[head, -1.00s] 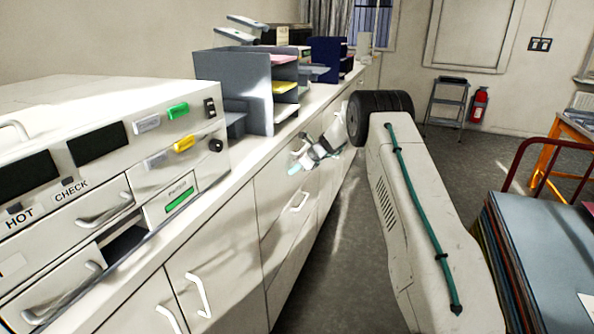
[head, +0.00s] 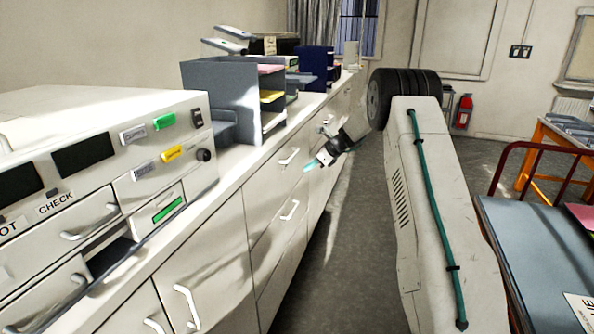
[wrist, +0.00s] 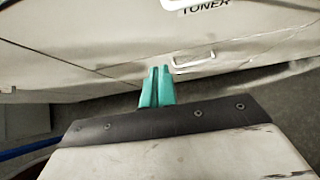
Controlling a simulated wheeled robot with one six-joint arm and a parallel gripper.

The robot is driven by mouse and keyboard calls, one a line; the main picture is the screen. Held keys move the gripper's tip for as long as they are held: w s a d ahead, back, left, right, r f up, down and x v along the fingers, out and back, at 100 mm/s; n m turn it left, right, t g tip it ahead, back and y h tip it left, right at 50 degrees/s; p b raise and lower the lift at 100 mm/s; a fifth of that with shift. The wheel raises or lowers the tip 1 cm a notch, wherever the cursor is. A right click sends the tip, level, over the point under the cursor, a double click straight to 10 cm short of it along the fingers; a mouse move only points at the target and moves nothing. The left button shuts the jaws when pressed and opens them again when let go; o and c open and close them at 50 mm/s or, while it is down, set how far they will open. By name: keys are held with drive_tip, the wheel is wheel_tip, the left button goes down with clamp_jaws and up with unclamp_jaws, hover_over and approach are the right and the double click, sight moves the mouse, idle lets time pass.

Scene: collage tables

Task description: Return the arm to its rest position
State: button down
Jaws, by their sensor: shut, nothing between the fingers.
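My gripper (head: 311,166) shows in the head view, beyond the counter's front edge and in front of the white cabinet fronts (head: 205,262). Its teal fingertips point left and down toward the doors. In the wrist view the two teal fingers of my gripper (wrist: 157,76) are together with nothing between them. A white handle (wrist: 195,64) is just past the fingertips to the right; whether they touch the cabinet cannot be told. My arm reaches forward over the aisle.
A beige machine (head: 90,150) with drawers and buttons and a grey paper organizer (head: 218,85) stand on the counter at left. A blue-topped stack in a red-railed cart (head: 520,240) is close on the right. A fire extinguisher (head: 464,110) stands at the back. The grey floor between is clear.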

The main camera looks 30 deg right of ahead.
drive_tip(key=s+a+f+n+g, duration=0.2)
drive_tip(key=s+f+n, duration=0.1)
drive_tip(key=s+n, duration=0.3)
drive_tip(key=s+a+r+n+g+h, duration=0.15)
drive_tip(key=s+a+r+n, duration=0.3)
drive_tip(key=s, duration=0.45)
drive_tip(key=s+a+r+n+g, duration=0.2)
drive_tip(key=s+a+r+n, duration=0.3)
drive_tip(key=s, duration=0.4)
drive_tip(key=s+a+r+n+g+h, duration=0.1)
drive_tip(key=s+a+r+n+g, duration=0.1)
drive_tip(key=s+a+r+n, duration=0.5)
drive_tip(key=s+a+r+n+t+h, duration=0.1)
drive_tip(key=s+a+r+n+h, duration=0.1)
drive_tip(key=s, duration=1.1)
drive_tip(key=s+a+r+n+t+h, duration=0.1)
drive_tip(key=s+a+r+n, duration=0.1)
drive_tip(key=s, duration=1.1)
drive_tip(key=shift+a+n+h, duration=0.35)
drive_tip(key=shift+a+n, duration=0.1)
drive_tip(key=shift+a, duration=0.5)
